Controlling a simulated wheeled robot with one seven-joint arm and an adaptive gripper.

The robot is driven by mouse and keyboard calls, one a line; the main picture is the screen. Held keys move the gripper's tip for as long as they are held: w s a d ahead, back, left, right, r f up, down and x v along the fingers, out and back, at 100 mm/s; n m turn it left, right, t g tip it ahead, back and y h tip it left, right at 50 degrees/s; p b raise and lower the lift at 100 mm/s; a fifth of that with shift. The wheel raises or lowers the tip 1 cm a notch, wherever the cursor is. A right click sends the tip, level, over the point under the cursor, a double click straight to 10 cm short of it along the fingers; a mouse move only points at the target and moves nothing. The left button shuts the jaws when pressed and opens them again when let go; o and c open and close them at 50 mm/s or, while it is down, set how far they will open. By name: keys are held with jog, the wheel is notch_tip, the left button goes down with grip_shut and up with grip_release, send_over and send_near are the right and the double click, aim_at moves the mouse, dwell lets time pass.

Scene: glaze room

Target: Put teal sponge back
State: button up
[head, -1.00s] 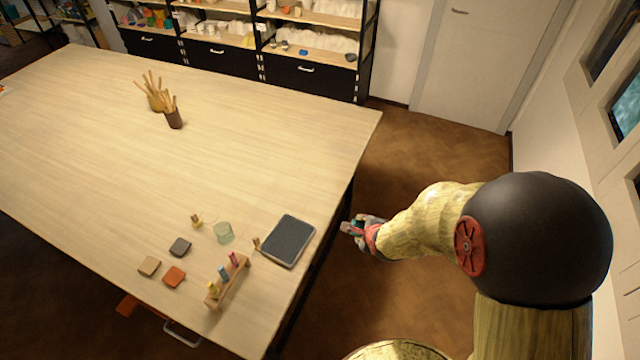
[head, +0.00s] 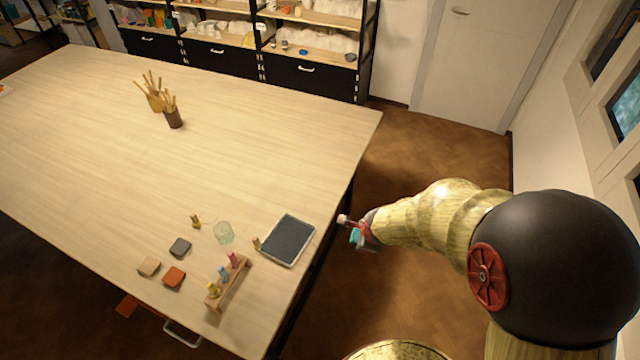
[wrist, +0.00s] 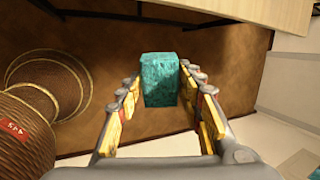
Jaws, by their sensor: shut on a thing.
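The teal sponge (wrist: 160,80) is a small block held between the fingertips of my gripper (wrist: 160,88) in the wrist view. In the head view the sponge (head: 355,236) shows at the end of my gripper (head: 352,229), off the right edge of the table, over the floor. Grey (head: 180,247), tan (head: 149,266) and orange (head: 173,277) square blocks lie on the table's near part; I cannot tell if they are sponges.
The wooden table (head: 240,130) has a dark tray (head: 288,240) near its right edge. Beside it stand a clear glass (head: 224,232) and a wooden rack (head: 234,286) with coloured pieces. Tool pots (head: 173,118) stand farther back. The table's middle is clear.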

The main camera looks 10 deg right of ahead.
jog(key=shift+s+a+r+m+g, duration=0.1)
jog(key=shift+s+a+r+g, duration=0.1)
jog(key=shift+s+g, duration=0.3)
jog(key=shift+s+a+r+m+g, duration=0.15)
jog(key=shift+s+g, duration=0.2)
jog(key=shift+s, duration=0.25)
jog(key=shift+s+a+r+m+g, duration=0.1)
jog(key=shift+s+r+g, duration=0.1)
jog(key=shift+s+g, duration=0.3)
